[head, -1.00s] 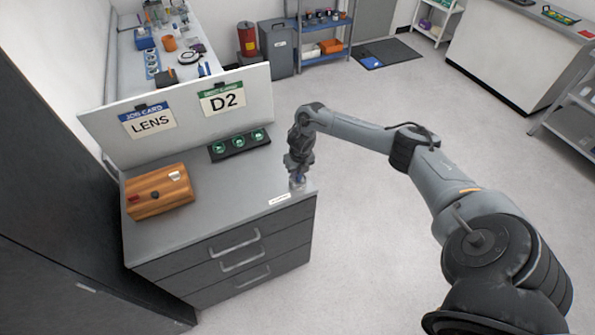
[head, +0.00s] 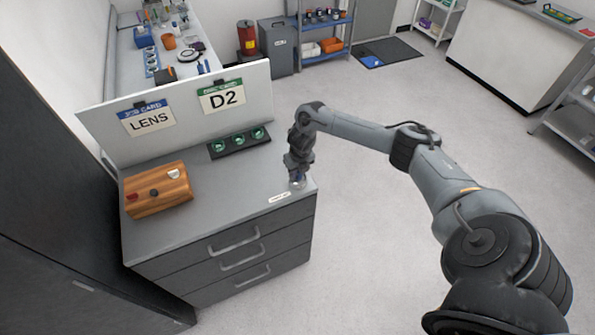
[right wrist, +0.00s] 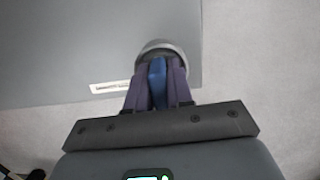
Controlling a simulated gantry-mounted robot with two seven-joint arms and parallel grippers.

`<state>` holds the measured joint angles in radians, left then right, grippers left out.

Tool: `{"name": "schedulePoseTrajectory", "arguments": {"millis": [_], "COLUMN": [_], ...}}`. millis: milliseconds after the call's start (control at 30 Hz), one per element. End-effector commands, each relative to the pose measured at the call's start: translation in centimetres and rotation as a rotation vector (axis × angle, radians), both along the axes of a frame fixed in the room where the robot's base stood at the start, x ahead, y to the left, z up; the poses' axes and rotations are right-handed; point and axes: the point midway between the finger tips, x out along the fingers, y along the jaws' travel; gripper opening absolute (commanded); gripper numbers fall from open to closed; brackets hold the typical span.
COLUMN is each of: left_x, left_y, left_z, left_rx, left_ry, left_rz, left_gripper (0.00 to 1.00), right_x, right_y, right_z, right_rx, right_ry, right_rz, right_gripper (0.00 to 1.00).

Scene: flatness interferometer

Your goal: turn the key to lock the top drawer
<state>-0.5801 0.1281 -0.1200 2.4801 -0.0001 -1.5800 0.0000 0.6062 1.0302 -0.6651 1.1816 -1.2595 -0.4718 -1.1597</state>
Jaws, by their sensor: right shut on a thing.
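The grey drawer cabinet has its top drawer (head: 233,240) shut, with a bar handle on its front. My right gripper (head: 298,183) points down at the front right corner of the cabinet top. In the right wrist view, its two purple-looking fingers (right wrist: 157,88) are shut on a blue key (right wrist: 157,72). The key's head is upright between them, over a round grey lock (right wrist: 159,46) at the cabinet's corner. The fingers hide the key's lower part, so how deep it sits cannot be seen. My left gripper is not in view.
A small white label (head: 280,197) lies near the lock. A wooden box (head: 158,190) and a black tray with green-lit round pieces (head: 239,143) stand on the cabinet top. A white board (head: 185,105) with LENS and D2 cards rises behind. Floor to the right is clear.

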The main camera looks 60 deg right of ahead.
Motion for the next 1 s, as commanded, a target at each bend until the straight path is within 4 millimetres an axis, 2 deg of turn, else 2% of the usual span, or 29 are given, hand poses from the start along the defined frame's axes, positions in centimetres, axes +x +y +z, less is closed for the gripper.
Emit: {"name": "schedulePoseTrajectory", "arguments": {"millis": [433,1000], "left_x": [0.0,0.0], "left_y": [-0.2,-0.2], "left_z": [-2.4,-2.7], "left_rx": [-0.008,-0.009], "left_ry": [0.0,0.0], "left_rz": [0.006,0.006], "left_gripper": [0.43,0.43], "right_x": [0.0,0.0], "right_y": [0.0,0.1], "right_z": [-0.2,0.0], "right_rx": [-0.001,0.0], "right_ry": [-0.001,0.001], "right_rz": [0.21,0.269], "right_gripper": [0.0,0.0]}}
